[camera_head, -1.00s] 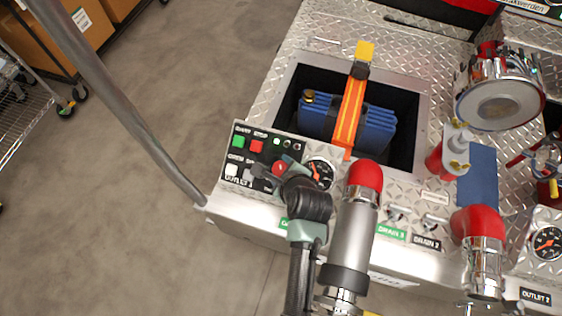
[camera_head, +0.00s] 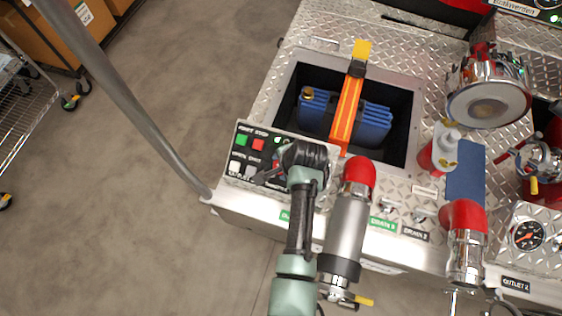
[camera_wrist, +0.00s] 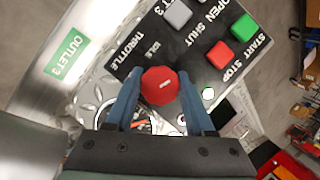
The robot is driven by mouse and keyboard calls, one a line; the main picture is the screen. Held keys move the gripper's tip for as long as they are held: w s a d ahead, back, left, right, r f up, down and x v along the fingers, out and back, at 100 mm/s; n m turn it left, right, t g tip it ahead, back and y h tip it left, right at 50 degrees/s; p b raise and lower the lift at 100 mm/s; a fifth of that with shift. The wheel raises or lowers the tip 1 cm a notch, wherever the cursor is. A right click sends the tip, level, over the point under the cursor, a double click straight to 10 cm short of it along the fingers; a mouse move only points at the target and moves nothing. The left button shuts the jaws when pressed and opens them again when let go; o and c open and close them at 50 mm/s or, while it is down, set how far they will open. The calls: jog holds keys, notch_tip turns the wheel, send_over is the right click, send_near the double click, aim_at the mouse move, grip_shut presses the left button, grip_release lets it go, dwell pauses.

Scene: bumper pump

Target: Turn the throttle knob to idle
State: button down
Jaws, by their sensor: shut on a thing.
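The red throttle knob (camera_wrist: 161,86) sits on the black control panel (camera_wrist: 190,50) in the wrist view, with a small pale mark on its face. The words THROTTLE and IDLE are printed beside it. My gripper (camera_wrist: 158,84) has its two blue-grey fingers on either side of the knob, shut on it. In the head view my gripper (camera_head: 270,172) is over the panel (camera_head: 248,160), and my wrist hides most of the knob and the gauge beside it.
Green START and red STOP buttons (camera_wrist: 219,54) and grey buttons share the panel. A red-capped metal pipe (camera_head: 347,225) stands close right of my arm. Behind lies a recess with a blue canister (camera_head: 318,113) under an orange strap. Open floor (camera_head: 130,240) lies left.

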jog(key=n+g+h, duration=0.1)
jog(key=n, duration=0.4)
jog(key=shift+p, duration=0.4)
jog(key=n+g+h, duration=0.1)
jog(key=n+h, duration=0.1)
jog(key=n, duration=0.2)
jog(key=shift+n, duration=0.3)
jog(key=shift+c, duration=1.3)
grip_release()
jog(key=shift+s+d, duration=0.1)
jog(key=shift+d, duration=0.05)
